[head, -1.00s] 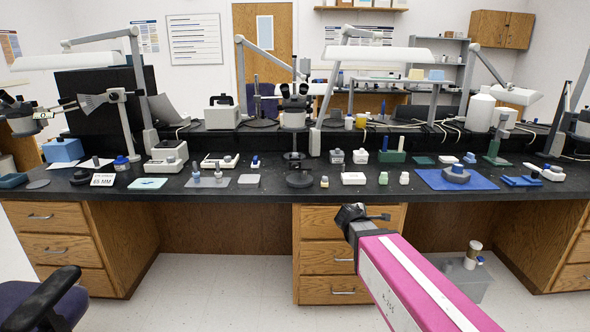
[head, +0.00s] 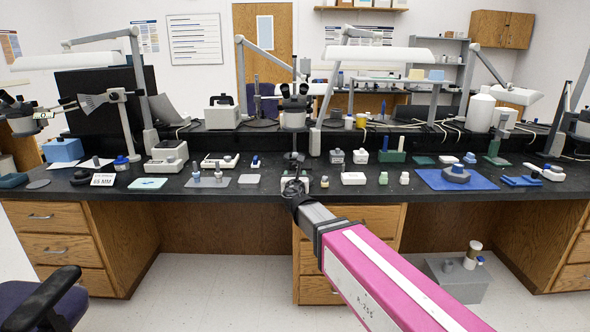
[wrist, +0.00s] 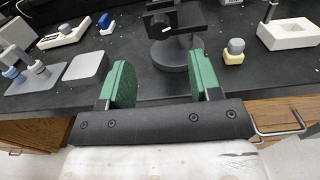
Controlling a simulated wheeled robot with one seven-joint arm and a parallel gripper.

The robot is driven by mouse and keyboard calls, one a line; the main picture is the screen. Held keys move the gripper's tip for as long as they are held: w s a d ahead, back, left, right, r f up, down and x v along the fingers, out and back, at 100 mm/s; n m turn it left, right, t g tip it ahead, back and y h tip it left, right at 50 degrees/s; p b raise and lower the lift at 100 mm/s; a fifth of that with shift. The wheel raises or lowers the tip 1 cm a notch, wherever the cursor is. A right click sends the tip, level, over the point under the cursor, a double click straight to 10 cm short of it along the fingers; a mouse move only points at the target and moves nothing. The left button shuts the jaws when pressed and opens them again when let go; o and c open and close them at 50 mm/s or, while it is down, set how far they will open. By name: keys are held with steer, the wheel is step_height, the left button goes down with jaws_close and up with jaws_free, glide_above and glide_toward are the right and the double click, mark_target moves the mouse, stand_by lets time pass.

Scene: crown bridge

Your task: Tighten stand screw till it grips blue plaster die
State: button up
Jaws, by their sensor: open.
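The stand (wrist: 172,52) is directly ahead of my gripper (wrist: 161,72) in the wrist view, with a round grey base and a dark clamp head on top. A small pale screw or lever (wrist: 168,30) shows on its front. My gripper is open and empty, its green pads on either side of the stand's base in the picture, apart from it as far as I can tell. In the head view my gripper (head: 293,188) hides the stand's base; its upper part (head: 293,158) shows above. Which die is the blue plaster one is unclear; I see no die clearly held in the stand.
A die on a yellowish block (wrist: 235,50) stands right of the stand. Two blue-grey dies (wrist: 38,70) are on a mat at left. A white block (wrist: 288,34) is at right. A drawer handle (wrist: 285,128) is below the bench edge.

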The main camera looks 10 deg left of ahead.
mark_target(295, 167)
steer(key=x, duration=0.8)
steer(key=c, duration=0.9)
